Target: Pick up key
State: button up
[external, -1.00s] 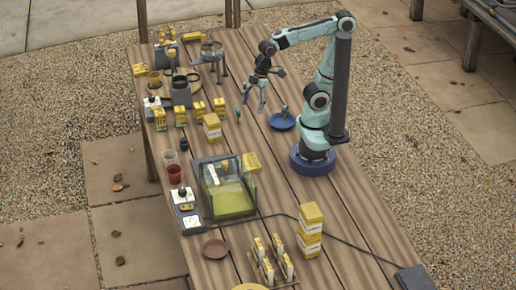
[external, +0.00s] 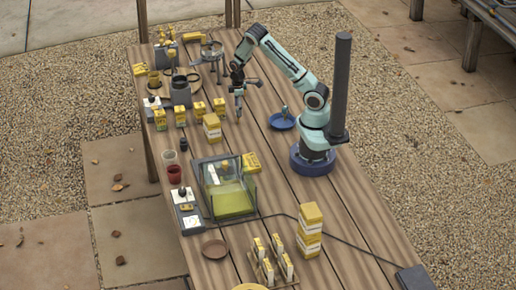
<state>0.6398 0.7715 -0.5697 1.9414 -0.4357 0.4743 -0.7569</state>
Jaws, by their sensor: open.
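My gripper (external: 239,112) points down over the wooden table, left of the blue plate, with its fingertips low near the tabletop. It is open. A small dark item stood on the table at about this spot earlier; the gripper now covers it, and I cannot tell if it is the key. A small bluish upright item (external: 285,112) stands on the blue plate (external: 279,123). No shape in view is clear enough to be named as the key.
Several small yellow boxes (external: 160,120) stand in a row to the left, with a taller yellow-and-white box (external: 212,127) nearer the gripper. A metal ring stand (external: 212,52) stands behind. A clear bin (external: 225,190) sits in front. Bare planks lie between plate and bin.

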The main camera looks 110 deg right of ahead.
jog(key=shift+f, duration=1.95)
jog(key=c, duration=1.2)
jog(key=shift+o, duration=0.2)
jog(key=shift+r, duration=0.15)
